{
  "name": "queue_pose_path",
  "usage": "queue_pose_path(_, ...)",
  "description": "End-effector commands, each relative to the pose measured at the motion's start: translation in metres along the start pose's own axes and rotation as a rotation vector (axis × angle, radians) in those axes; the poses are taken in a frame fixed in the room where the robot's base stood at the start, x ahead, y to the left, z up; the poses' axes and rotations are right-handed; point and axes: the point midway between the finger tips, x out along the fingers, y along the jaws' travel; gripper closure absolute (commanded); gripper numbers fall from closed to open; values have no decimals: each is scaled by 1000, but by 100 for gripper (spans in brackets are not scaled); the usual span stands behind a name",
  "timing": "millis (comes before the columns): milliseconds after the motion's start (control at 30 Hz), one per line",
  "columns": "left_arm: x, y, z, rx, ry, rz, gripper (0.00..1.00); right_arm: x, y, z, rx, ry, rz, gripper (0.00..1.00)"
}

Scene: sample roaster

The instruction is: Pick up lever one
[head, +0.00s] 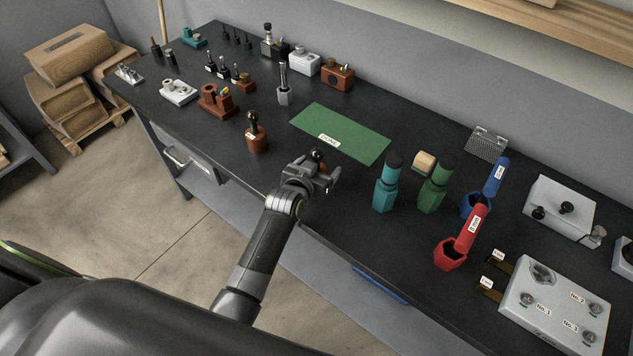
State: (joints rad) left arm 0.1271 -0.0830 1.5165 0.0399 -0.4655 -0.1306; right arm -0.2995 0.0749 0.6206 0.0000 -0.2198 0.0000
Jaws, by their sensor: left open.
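My left gripper (322,173) is open over the front part of the dark bench. A dark round knob (317,155) with a reddish-brown part below it shows right behind its jaws. The gripper hides most of that piece, and I cannot tell whether the jaws touch it. A similar reddish-brown holder (257,140) with a black ball-topped lever and a small label stands upright to the left. A grey holder (284,95) with an upright lever stands farther back. I cannot read which lever is number one. My right gripper is not in view.
A green mat (345,133) marked DONE lies behind the gripper. A white panel (545,312) with numbered knobs sits at the front right.

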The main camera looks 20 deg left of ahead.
Motion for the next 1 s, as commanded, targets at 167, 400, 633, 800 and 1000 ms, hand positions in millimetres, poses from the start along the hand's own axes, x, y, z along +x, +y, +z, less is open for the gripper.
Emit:
queue_pose_path(167, 8, 0, 0, -1, 0, 0, 22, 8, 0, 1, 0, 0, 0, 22)
queue_pose_path(400, 8, 0, -1, -1, 0, 0, 23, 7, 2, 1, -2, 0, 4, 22)
queue_pose_path(633, 8, 0, -1, -1, 0, 0, 53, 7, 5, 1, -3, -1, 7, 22)
queue_pose_path(800, 8, 0, 0, -1, 0, 0, 75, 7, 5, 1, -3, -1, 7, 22)
queue_pose_path(1000, 8, 0, -2, 0, 3, 0, 79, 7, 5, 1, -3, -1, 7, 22)
